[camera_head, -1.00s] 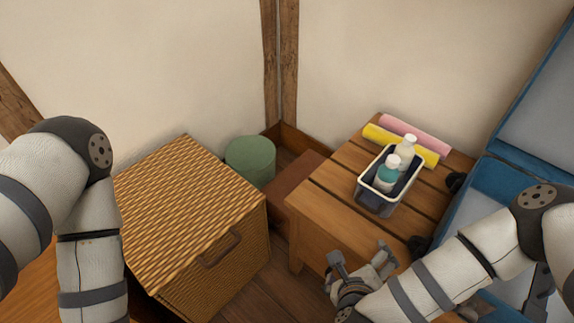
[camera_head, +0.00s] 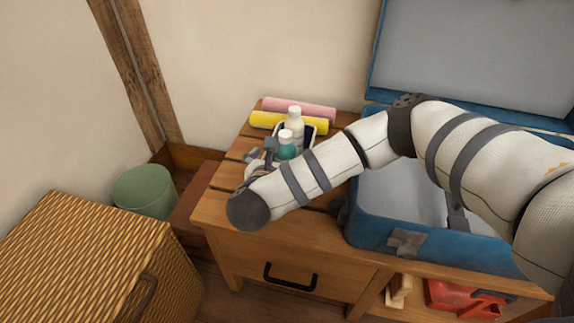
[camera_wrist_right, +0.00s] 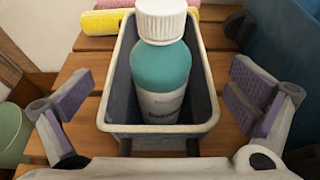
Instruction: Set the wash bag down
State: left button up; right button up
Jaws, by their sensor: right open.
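The wash bag appears as an open, dark grey box-shaped holder with a pale rim (camera_wrist_right: 207,98); it stands upright on the slatted wooden table (camera_head: 228,212). It holds a teal bottle with a white cap (camera_wrist_right: 160,68) and, in the head view, a white bottle (camera_head: 295,122). My right gripper (camera_wrist_right: 160,108) is open, its fingers apart on either side of the bag's near end, with visible gaps to its walls. In the head view, my right forearm partly hides the bag (camera_head: 309,131) and the gripper. My left gripper is out of view.
Yellow (camera_head: 262,120) and pink (camera_head: 310,110) rolls lie behind the bag. An open blue suitcase (camera_head: 375,228) stands close on the right. A wicker chest (camera_head: 85,255) and green bin (camera_head: 146,192) are at left. Red items (camera_head: 452,298) sit on a lower shelf.

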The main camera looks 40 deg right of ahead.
jog(key=x, duration=0.3)
jog(key=shift+w+d, duration=0.15)
jog(key=c, duration=1.4)
jog(key=shift+r, duration=0.1)
jog(key=shift+c, duration=0.2)
